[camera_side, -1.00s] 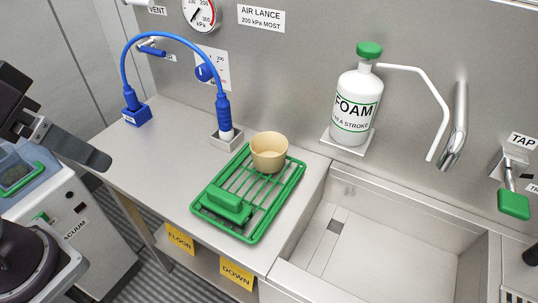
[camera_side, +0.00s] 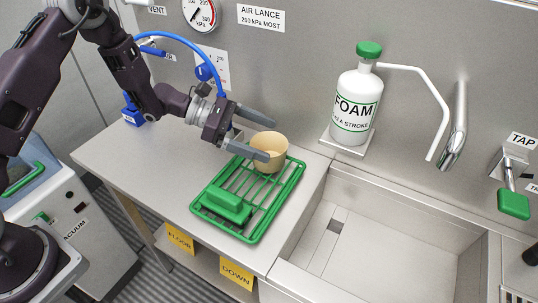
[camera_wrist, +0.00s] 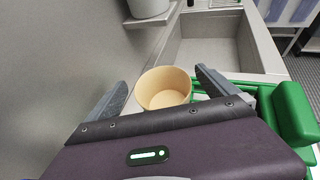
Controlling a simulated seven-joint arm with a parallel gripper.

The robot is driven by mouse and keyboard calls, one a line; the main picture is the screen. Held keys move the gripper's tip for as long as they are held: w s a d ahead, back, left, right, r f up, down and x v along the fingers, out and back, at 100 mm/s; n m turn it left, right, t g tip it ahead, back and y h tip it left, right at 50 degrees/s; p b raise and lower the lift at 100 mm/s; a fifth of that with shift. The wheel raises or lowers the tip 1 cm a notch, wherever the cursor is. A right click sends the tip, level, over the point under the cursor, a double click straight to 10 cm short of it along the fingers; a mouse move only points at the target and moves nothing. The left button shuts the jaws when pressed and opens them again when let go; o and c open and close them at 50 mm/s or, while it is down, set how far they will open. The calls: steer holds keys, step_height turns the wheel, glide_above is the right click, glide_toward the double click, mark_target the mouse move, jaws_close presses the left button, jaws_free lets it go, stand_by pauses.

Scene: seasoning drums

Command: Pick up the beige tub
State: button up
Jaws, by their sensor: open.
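The beige tub (camera_side: 271,154) stands upright on the far end of the green rack (camera_side: 262,222), its open top facing up. It looks empty in the wrist view (camera_wrist: 164,91). My gripper (camera_side: 266,138) is open, coming in from the left at the tub's height. In the side view one finger passes in front of the tub and the other reaches behind its rim. In the wrist view the tub shows ahead, between the two spread fingers (camera_wrist: 163,82). I cannot tell whether either finger touches it.
A green block-like brush (camera_side: 228,205) lies on the rack's near left part. The sink (camera_side: 375,240) is to the right. The white foam bottle (camera_side: 357,105) stands on a wall shelf behind. The blue air hose (camera_side: 190,40) arches behind my arm.

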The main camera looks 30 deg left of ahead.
mark_target(280, 150)
steer(key=shift+w+d+f, duration=0.1)
steer(key=shift+d+f, duration=0.05)
steer(key=shift+f, duration=0.45)
steer(key=shift+d+f, duration=0.15)
steer(key=shift+f, duration=0.4)
steer(key=x, duration=0.3)
steer(key=shift+d, duration=0.15)
steer(key=shift+w+d+f, duration=0.2)
steer(key=shift+w+d, duration=0.05)
steer(key=shift+d, duration=0.15)
steer(key=c, duration=1.5)
